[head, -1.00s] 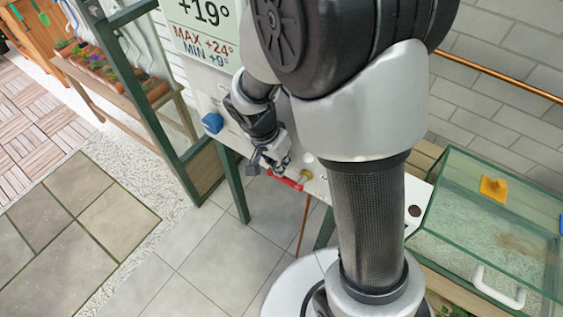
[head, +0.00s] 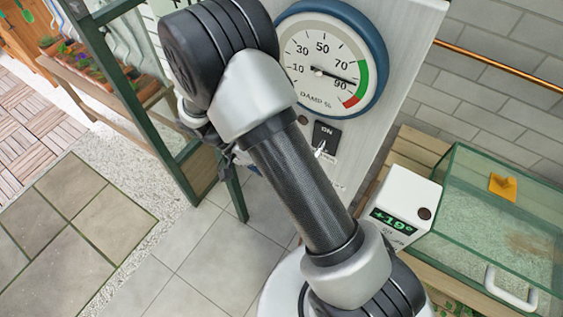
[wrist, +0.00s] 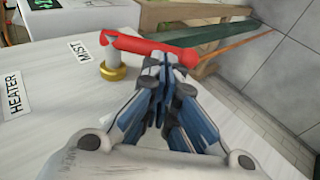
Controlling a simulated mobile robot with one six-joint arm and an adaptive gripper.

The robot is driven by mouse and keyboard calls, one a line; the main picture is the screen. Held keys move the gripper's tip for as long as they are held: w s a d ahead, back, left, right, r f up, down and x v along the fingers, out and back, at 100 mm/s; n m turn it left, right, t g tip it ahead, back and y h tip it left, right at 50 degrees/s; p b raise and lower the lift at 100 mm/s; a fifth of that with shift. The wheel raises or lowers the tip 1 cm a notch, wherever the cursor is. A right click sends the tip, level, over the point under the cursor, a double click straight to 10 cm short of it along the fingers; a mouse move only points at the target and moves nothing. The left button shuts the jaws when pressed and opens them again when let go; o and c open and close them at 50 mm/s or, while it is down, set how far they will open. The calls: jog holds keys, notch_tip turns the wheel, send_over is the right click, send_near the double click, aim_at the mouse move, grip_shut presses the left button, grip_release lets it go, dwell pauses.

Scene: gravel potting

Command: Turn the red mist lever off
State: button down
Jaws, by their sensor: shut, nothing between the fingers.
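The red mist lever (wrist: 150,48) shows in the wrist view, a long bar on a grey stem above a brass fitting (wrist: 113,70), beside the MIST label (wrist: 79,49). The bar runs from the stem to the right, across the front of my gripper. My gripper (wrist: 165,62) is shut and empty, its tips close to the lever's right part. I cannot tell whether they touch it. In the head view my arm hides the lever and only a small dark part of the gripper shows at the arm's left.
A HEATER label (wrist: 14,94) lies on the same white panel. In the head view a round damp gauge (head: 332,60) and a black switch (head: 326,136) are on the panel. A glass-sided box (head: 490,225) and a white display unit (head: 404,208) stand at the right.

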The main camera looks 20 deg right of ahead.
jog(key=shift+s+d+f+g+h+b, duration=0.1)
jog(key=shift+s+f+g+h+b, duration=0.05)
jog(key=shift+f+g+h, duration=0.35)
jog(key=shift+s+d+f+g+h+b, duration=0.15)
jog(key=shift+f+g+h, duration=0.25)
jog(key=shift+f+g, duration=0.2)
jog(key=shift+s+d+f+b, duration=0.15)
jog(key=shift+s+d+f, duration=0.15)
jog(key=shift+s+f, duration=0.25)
jog(key=shift+s+d+f+b, duration=0.15)
jog(key=shift+s+d+f, duration=0.15)
jog(key=shift+f, duration=0.35)
jog(key=v, duration=0.7)
jog(key=shift+a, duration=0.2)
jog(key=shift+r, duration=0.1)
